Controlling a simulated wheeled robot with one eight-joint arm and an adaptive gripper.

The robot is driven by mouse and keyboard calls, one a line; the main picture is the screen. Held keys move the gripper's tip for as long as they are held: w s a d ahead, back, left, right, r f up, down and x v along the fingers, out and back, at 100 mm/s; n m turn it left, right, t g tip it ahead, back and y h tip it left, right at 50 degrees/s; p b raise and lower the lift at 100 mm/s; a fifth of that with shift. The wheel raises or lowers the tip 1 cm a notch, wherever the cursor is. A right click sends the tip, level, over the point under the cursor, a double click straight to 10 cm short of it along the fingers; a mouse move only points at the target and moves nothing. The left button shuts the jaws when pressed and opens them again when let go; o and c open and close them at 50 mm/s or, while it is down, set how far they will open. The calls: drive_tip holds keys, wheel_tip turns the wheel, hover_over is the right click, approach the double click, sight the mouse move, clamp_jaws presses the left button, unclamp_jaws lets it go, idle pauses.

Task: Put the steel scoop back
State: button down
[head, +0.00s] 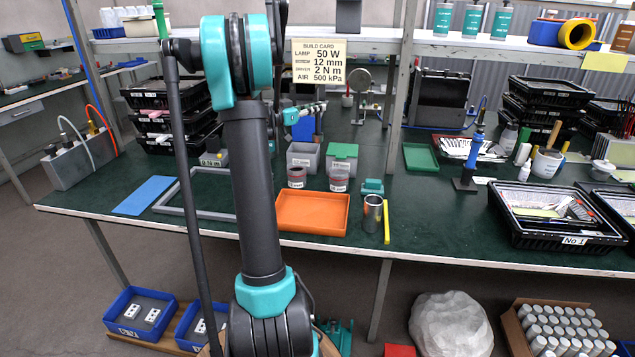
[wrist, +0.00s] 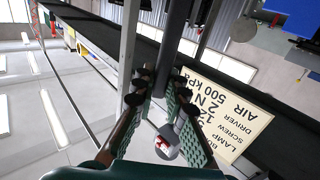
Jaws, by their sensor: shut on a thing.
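My gripper (head: 316,108) is held out over the bench below the build card, partly hidden behind my arm in the head view. In the wrist view its fingers (wrist: 160,85) are closed around a dark grey bar, which looks like the handle of the steel scoop (wrist: 173,62). The bar runs away from the fingertips towards the top of that view. The scoop's bowl cannot be made out clearly. A small grey rounded thing with a red mark shows between the fingers, and I cannot tell what it is. A steel cup (head: 373,214) stands upright near the bench's front edge.
The build card (head: 318,62) hangs close to my gripper. Black crates (head: 555,215) fill the right.

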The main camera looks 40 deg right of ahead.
wheel_tip(320, 180, down, 20)
drive_tip(key=shift+r, duration=0.15)
idle(0.4)
drive_tip(key=c, duration=1.6)
unclamp_jaws()
drive_tip(key=shift+o, duration=0.2)
drive_tip(key=w+a, duration=0.1)
drive_tip(key=a, duration=1.2)
drive_tip(key=s+a+f+n+t+y, duration=0.2)
drive_tip(key=s+a+n+y, duration=0.4)
drive_tip(key=a, duration=0.7)
drive_tip(key=s+a+f+n+t+y, duration=0.2)
drive_tip(key=s+a+n+y, duration=0.4)
drive_tip(key=a, duration=0.7)
drive_tip(key=s+a+f+n+t+y, duration=0.2)
drive_tip(key=s+a+n+y, duration=0.4)
drive_tip(key=a, duration=0.8)
drive_tip(key=shift+s+f+n, duration=0.25)
drive_tip(key=shift+s+n, duration=0.35)
drive_tip(key=shift+s, duration=0.55)
